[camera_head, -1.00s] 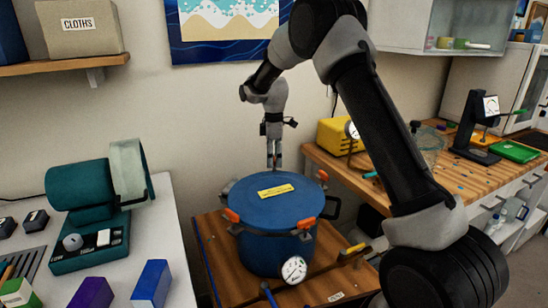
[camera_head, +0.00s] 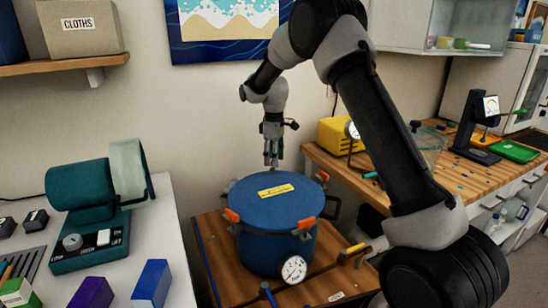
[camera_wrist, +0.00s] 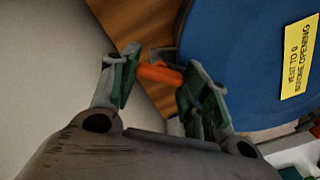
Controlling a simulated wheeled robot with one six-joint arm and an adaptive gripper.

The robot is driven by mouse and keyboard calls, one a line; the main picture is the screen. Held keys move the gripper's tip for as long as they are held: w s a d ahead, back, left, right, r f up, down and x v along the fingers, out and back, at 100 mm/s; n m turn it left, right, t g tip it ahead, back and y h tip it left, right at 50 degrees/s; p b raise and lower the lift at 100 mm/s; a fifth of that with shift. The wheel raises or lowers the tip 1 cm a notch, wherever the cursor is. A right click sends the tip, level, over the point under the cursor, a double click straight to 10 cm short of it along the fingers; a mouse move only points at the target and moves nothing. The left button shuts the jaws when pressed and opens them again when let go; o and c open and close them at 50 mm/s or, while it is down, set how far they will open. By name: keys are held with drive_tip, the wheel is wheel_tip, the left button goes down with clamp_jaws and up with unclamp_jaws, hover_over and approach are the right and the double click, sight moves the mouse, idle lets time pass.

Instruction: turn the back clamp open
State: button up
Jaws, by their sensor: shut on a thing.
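The blue pressure pot (camera_head: 275,245) stands closed, with its round lid (camera_head: 260,207) on. The back clamp (camera_wrist: 158,73) has an orange handle, seen in the wrist view between my fingertips at the lid's edge. My gripper (camera_head: 271,163) points down at the pot's back rim and is shut on that handle. The back clamp is hidden behind the lid in the head view. Other orange clamps sit at the left (camera_head: 231,215), right (camera_head: 322,176) and front right (camera_head: 306,223) of the rim.
A yellow label (camera_head: 276,191) lies on the lid. A pressure gauge (camera_head: 293,268) is at the pot's front. The pot stands on a wooden stand (camera_head: 215,240) between a white bench (camera_head: 165,215) and a wooden workbench (camera_head: 410,150). The wall is close behind my gripper.

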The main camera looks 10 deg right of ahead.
drive_tip(key=m, duration=1.3)
drive_tip(key=shift+m, duration=0.4)
idle(0.4)
drive_tip(key=o, duration=1)
wheel_tip(320, 180, up, 12)
drive_tip(key=shift+r, duration=0.1)
